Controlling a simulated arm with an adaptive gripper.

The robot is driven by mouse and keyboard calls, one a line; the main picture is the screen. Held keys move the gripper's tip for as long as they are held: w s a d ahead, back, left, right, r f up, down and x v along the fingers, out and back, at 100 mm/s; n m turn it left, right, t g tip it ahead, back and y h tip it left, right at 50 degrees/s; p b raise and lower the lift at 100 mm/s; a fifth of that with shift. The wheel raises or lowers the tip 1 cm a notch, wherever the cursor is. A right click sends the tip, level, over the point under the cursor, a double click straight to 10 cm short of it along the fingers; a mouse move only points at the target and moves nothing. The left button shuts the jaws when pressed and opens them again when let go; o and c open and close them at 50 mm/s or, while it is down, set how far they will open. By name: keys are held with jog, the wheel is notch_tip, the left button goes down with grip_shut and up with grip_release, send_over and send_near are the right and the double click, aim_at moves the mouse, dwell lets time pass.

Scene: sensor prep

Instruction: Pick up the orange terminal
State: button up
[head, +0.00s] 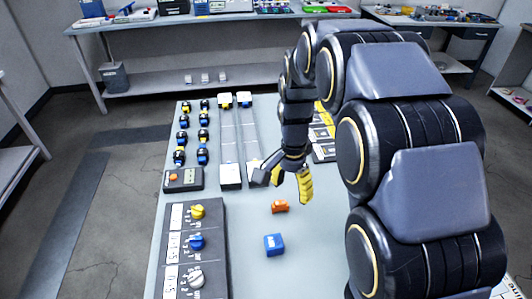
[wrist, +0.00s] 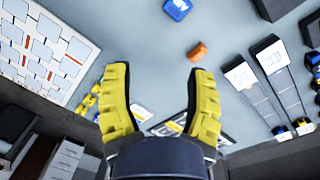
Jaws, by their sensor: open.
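My gripper (head: 282,180) is above the table, behind the orange terminal in the head view, with one yellow finger clearly showing. In the wrist view my gripper (wrist: 158,75) has its two yellow fingers spread wide with nothing between them. It is apart from the terminal.
A blue block (head: 274,245) sits near the terminal. A dark panel (head: 216,240) with coloured knobs is at the left. White-ended rails (head: 230,174) and several black, blue and yellow parts stand behind it. The table (head: 315,225) is bare around the terminal.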

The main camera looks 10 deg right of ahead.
jog(key=w+f+m, duration=0.4)
jog(key=w+f, duration=0.5)
jog(key=m, duration=0.3)
send_over(280, 202)
jog(key=shift+t, duration=0.4)
jog(key=f, duration=0.6)
jog(key=shift+w+f, duration=0.3)
jog(key=shift+f, duration=0.2)
jog(key=f, duration=0.7)
jog(key=shift+s+f, duration=0.3)
jog(key=shift+s, duration=0.05)
grip_shut()
